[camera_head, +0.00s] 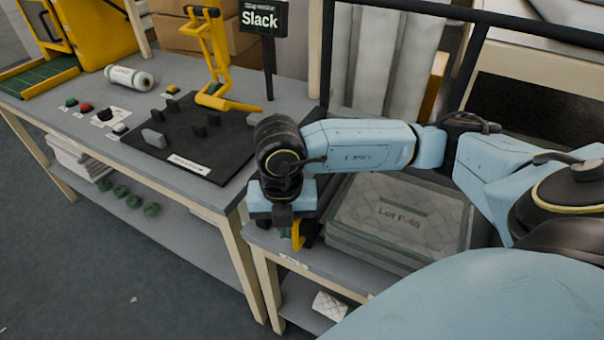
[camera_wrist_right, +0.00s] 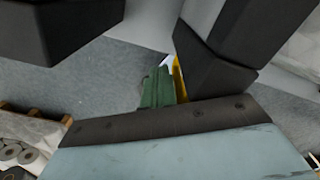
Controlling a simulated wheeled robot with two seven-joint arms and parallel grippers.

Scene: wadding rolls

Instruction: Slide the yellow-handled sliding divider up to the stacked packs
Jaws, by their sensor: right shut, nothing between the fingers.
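My right gripper (camera_head: 284,219) is shut and empty, reaching down at the left end of the lower bench. The yellow handle (camera_head: 298,236) of the sliding divider shows just beside and below its fingers. I cannot tell whether they touch. The divider's dark plate is mostly hidden behind my arm and gripper. In the right wrist view a thin strip of the yellow handle (camera_wrist_right: 178,78) shows beside a dark part. The stacked packs (camera_head: 400,223), clear-wrapped and quilted with a "Lot F-45" label, lie right of the divider. My left gripper is not in view.
A grey table (camera_head: 180,165) at the left holds a black fixture mat (camera_head: 215,150), a yellow lever clamp (camera_head: 212,65), a white roll (camera_head: 130,78) and coloured buttons. A "Slack" sign (camera_head: 262,20) stands behind. A small pack (camera_head: 330,305) lies on the shelf below.

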